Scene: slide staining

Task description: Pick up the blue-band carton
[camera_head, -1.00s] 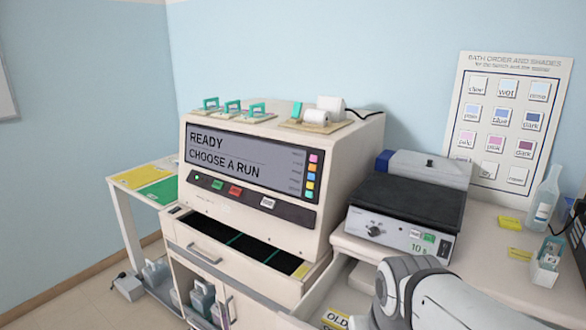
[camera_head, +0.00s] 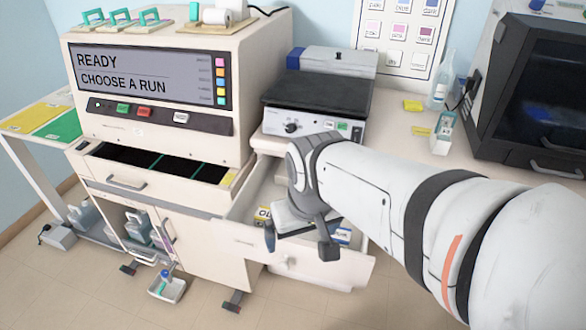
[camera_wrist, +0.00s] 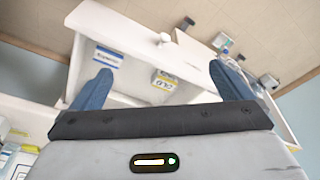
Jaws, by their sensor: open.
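The blue-band carton, white with a blue stripe, lies in the open drawer. It shows partly behind my gripper in the head view (camera_head: 342,236) and near the left finger in the wrist view (camera_wrist: 108,57). A yellow-band carton marked OLD lies in the same drawer, in the head view (camera_head: 263,214) and the wrist view (camera_wrist: 163,81). My gripper (camera_head: 299,243) is open and empty, pointing down over the drawer. In the wrist view its fingers (camera_wrist: 160,72) are spread wide, with the yellow-band carton between them and the blue-band carton toward the left finger.
The drawer front (camera_head: 305,258) and side walls surround the cartons. A hotplate-like device (camera_head: 315,110) stands on the counter behind my wrist. The staining machine (camera_head: 165,90) stands to the left, with its own drawer (camera_head: 150,175) open. A dark cabinet (camera_head: 530,95) is at right.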

